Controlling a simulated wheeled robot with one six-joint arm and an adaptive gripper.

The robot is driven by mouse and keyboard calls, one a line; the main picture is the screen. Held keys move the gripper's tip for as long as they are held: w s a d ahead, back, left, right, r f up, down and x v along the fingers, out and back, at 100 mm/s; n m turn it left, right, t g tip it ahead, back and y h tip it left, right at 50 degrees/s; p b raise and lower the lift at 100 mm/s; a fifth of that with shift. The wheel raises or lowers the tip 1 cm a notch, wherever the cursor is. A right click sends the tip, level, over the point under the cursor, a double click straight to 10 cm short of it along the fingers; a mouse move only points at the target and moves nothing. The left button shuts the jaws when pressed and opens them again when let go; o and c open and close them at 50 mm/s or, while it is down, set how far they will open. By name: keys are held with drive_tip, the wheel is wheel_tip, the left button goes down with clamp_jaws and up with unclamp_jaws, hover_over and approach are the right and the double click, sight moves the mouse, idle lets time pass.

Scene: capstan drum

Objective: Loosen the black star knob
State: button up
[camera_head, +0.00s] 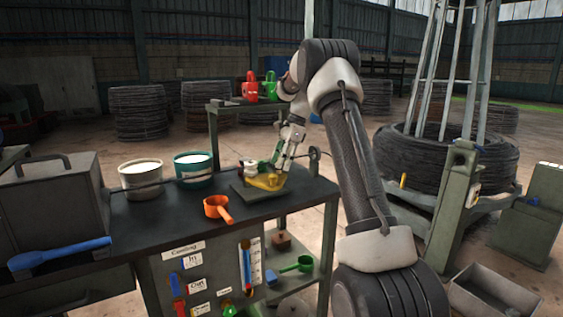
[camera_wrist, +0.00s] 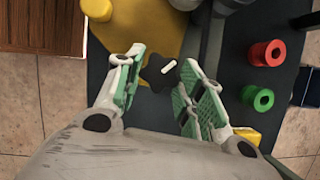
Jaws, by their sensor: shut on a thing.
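The black star knob (camera_wrist: 156,75) shows in the wrist view with a small white mark on top. In the head view my gripper (camera_head: 281,163) reaches down to the fixture on the dark bench, and the knob cannot be made out there. A yellow part (camera_head: 264,182) of the fixture sits on a grey plate (camera_head: 246,194) below the fingers. The yellow surface also shows in the wrist view (camera_wrist: 140,38), beside the knob.
Two buckets (camera_head: 141,182) and an orange scoop (camera_head: 215,206) stand left of the fixture on the bench (camera_head: 150,222). Red (camera_wrist: 266,53) and green (camera_wrist: 258,97) spools lie right of my fingers in the wrist view. Red and green padlock-shaped things (camera_head: 250,88) are on a raised shelf behind.

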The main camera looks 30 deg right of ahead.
drive_tip(key=shift+w+n+g, duration=0.15)
drive_tip(key=shift+n+g, duration=0.45)
drive_tip(key=shift+n, duration=1.1)
drive_tip(key=shift+r, duration=0.1)
drive_tip(key=o, duration=1)
drive_tip(key=shift+v, duration=3.95)
drive_tip(key=shift+w, duration=0.1)
